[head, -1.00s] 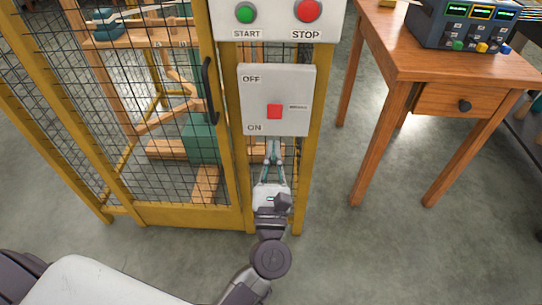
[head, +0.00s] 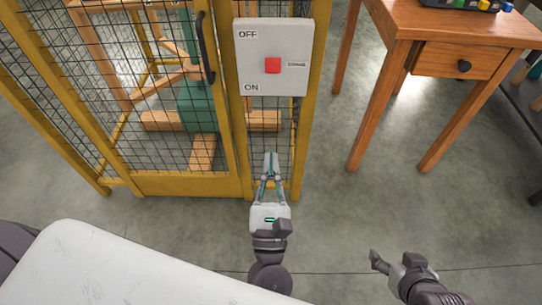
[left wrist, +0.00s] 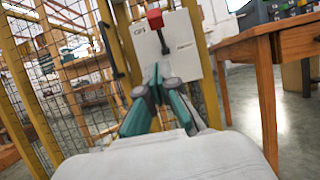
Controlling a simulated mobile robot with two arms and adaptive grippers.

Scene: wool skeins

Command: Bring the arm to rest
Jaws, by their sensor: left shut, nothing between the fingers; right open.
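The grey-white switch panel (head: 292,35) is fixed to the yellow post of the cage, with OFF at its top and ON at its bottom. Its red knob (head: 272,65) shows between the two labels. In the left wrist view the red knob (left wrist: 155,18) sits on a dark lever in front of the panel (left wrist: 182,45). My left gripper (head: 271,160) is shut and empty, below the panel and apart from it. Its shut fingers also show in the left wrist view (left wrist: 156,80). My right gripper (head: 376,262) is open at the lower right, over the floor, partly seen.
The yellow mesh cage (head: 185,184) with a black door handle (head: 205,48) stands at the left, wooden parts inside. A wooden table (head: 455,25) with a drawer stands at the right. Grey floor (head: 340,215) is free between them.

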